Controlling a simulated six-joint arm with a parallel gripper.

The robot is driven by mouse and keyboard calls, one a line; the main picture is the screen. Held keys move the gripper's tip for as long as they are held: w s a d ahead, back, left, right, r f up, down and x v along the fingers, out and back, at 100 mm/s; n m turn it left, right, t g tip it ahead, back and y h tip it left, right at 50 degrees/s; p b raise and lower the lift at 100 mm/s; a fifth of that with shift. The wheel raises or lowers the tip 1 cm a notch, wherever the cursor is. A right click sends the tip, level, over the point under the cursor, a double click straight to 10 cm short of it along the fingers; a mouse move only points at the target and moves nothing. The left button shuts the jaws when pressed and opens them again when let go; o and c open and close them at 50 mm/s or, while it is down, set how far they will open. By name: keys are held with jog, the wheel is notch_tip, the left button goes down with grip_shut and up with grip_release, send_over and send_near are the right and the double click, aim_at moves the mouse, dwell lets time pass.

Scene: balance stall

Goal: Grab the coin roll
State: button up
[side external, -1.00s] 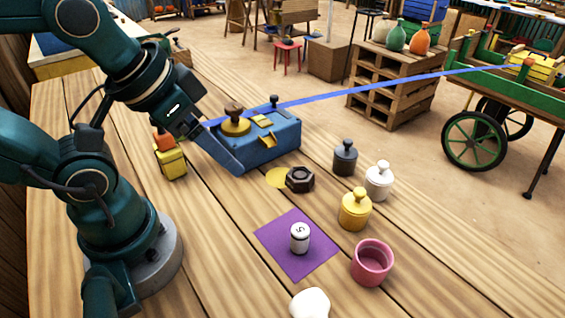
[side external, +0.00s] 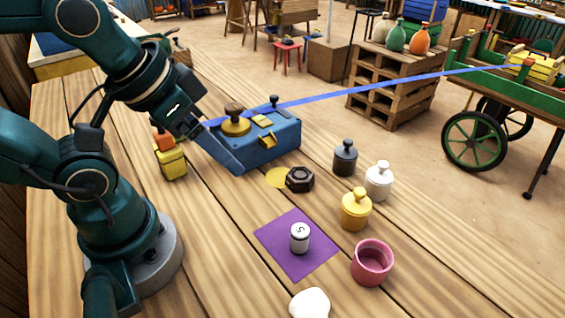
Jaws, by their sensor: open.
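The gripper is open. Its fingertips are small and dark here, and I see nothing held in it.
A dark hex nut (side external: 300,179), black weight (side external: 345,157), white weight (side external: 379,181) and yellow weight (side external: 355,209) stand behind the mat. A pink cup (side external: 371,263) is right of it, a white lump (side external: 310,303) in front. A yellow block (side external: 171,163) is near my arm.

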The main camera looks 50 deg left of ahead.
jog(key=shift+r, duration=0.1)
notch_tip(320, 180, up, 5)
jog(key=n+g+h, duration=0.9)
jog(key=n+h, duration=0.4)
jog(key=n, duration=0.2)
send_over(296, 225)
jog(key=f, duration=1.8)
jog(key=shift+w+a+f, duration=0.25)
jog(key=shift+a, duration=0.1)
jog(key=shift+f, duration=0.25)
jog(key=shift+x, duration=2.55)
